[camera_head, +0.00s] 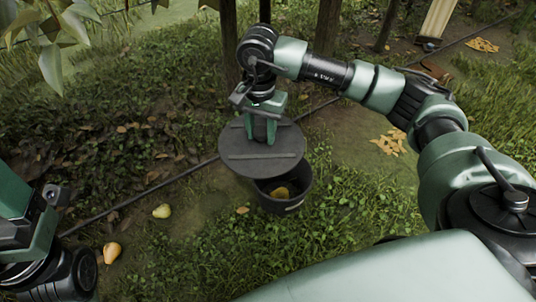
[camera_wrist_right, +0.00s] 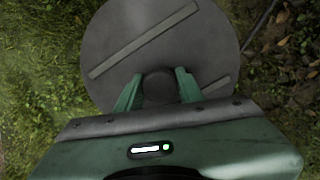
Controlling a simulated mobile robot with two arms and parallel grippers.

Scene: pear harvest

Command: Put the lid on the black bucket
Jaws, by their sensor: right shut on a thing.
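My right gripper (camera_head: 262,137) points down and is shut on the lid's knob. In the right wrist view the lid (camera_wrist_right: 150,35) fills the upper middle, with the knob (camera_wrist_right: 159,86) between the green fingers. Whether the lid touches the rim cannot be told. Of my left arm (camera_head: 30,235), only part shows; its fingertips are not visible.
Two pears lie on the ground at left, one yellow-green (camera_head: 162,211) and one orange (camera_head: 112,252). A thin dark hose (camera_head: 160,186) runs across the ground behind the bucket. Wooden posts (camera_head: 328,28) stand at the back. Leaves hang at upper left. Grass around the bucket is clear.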

